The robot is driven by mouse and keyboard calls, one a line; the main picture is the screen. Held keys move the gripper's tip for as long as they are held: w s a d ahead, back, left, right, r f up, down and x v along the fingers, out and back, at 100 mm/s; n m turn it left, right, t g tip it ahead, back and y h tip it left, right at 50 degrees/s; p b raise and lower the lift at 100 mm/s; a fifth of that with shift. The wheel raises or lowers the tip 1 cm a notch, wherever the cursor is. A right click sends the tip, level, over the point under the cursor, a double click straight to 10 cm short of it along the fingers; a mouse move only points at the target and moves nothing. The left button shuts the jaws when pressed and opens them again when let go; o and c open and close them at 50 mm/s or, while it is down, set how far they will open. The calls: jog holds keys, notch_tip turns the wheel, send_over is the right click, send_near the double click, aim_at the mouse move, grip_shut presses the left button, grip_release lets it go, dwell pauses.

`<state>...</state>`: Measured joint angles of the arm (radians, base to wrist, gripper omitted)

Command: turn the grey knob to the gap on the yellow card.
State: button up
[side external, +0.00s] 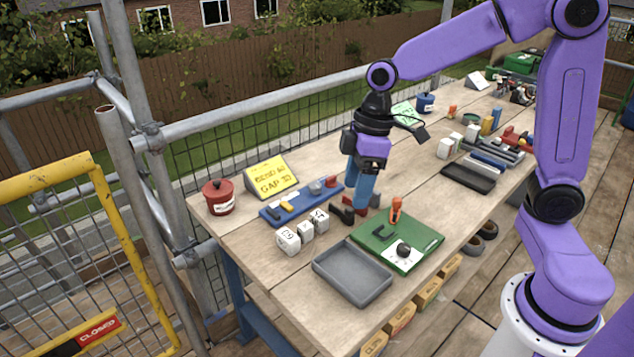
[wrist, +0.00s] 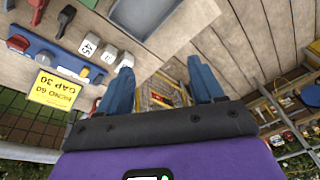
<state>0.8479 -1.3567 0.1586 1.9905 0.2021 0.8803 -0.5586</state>
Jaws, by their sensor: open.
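The dark grey knob (side external: 403,250) sits on a white dial plate at the front right of a green board (side external: 425,239); the dial marks are too small to read. The board also bears an orange handle (side external: 396,210) and a dark U-shaped piece (side external: 382,231). The yellow card (side external: 271,176) stands at the table's back edge; it also shows in the wrist view (wrist: 55,90), reading "BEND 60 GAP 30". My gripper (side external: 361,200) points down behind and left of the green board, apart from the knob. In the wrist view its blue fingers (wrist: 163,90) are spread and empty.
A grey tray (side external: 352,275) lies in front of the board. White numbered cubes (side external: 288,239), a blue board with small fittings (side external: 300,203) and a red pot (side external: 218,197) stand left. A black block (side external: 342,213) is close to my fingers. Tools and blocks fill the table's far end.

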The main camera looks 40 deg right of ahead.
jog(key=w+d+f+m+t, duration=0.1)
jog(key=w+d, duration=0.2)
jog(key=w, duration=0.3)
jog(key=w+d+f, duration=0.1)
jog(key=w+d, duration=0.3)
jog(key=w, duration=0.3)
jog(key=t+y, duration=0.1)
jog(key=t, duration=0.1)
send_near(315, 185)
jog(key=shift+m, duration=0.4)
jog(key=x, duration=0.8)
jog(key=shift+w+f, duration=0.2)
jog(key=shift+f, duration=0.1)
jog(key=c, duration=1.1)
jog(key=shift+o, duration=0.2)
jog(key=shift+m, duration=0.4)
jog(key=shift+s+m+t+h, duration=0.15)
jog(key=shift+m+h, duration=0.35)
jog(key=shift+m, duration=0.75)
jog(key=shift+w+m+t+h, duration=0.1)
jog(key=shift+m+t+h, duration=0.3)
jog(key=shift+m, duration=0.85)
jog(key=shift+a, duration=0.1)
